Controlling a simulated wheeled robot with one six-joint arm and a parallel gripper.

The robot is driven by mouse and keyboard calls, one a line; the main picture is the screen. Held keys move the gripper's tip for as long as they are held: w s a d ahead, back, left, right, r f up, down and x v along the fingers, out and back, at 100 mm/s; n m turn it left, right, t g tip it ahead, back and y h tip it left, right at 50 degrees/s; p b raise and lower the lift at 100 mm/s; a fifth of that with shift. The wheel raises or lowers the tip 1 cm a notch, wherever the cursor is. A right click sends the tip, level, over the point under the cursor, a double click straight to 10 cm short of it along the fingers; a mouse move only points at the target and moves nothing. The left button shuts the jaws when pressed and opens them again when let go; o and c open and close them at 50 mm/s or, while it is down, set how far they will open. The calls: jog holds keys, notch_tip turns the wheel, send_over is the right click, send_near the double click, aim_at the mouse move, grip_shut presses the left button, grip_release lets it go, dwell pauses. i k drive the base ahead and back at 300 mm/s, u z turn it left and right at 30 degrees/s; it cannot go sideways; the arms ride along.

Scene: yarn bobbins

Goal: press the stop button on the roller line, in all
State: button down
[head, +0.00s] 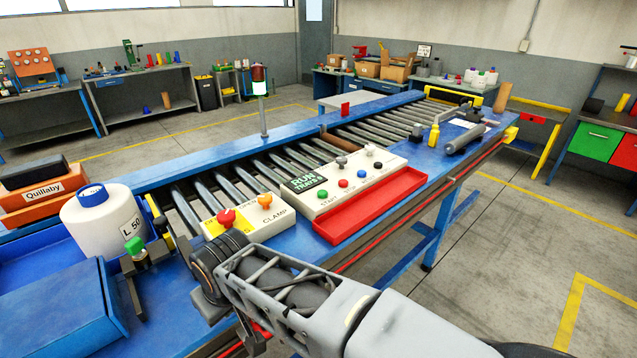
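A white control box (395,165) stands on the near side of the roller line (245,180). The red button's label is too small to read. To the left is a smaller box marked CLAMP (275,218), with a red mushroom button (227,218) on yellow and an orange button (265,200). My arm reaches in from the lower right. Its dark wrist is just in front of the smaller box; my gripper's fingers cannot be made out.
A red tray (370,205) lies along the control box's front. A white L 50 canister (100,222), a green-topped valve (135,246) and a blue box (65,305) stand at left. A signal lamp (260,85) rises behind the rollers. A dark display (304,184) reads RUN.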

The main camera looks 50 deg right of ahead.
aim_at(342, 183)
jog(key=k, duration=0.45)
jog(key=z, duration=1.1)
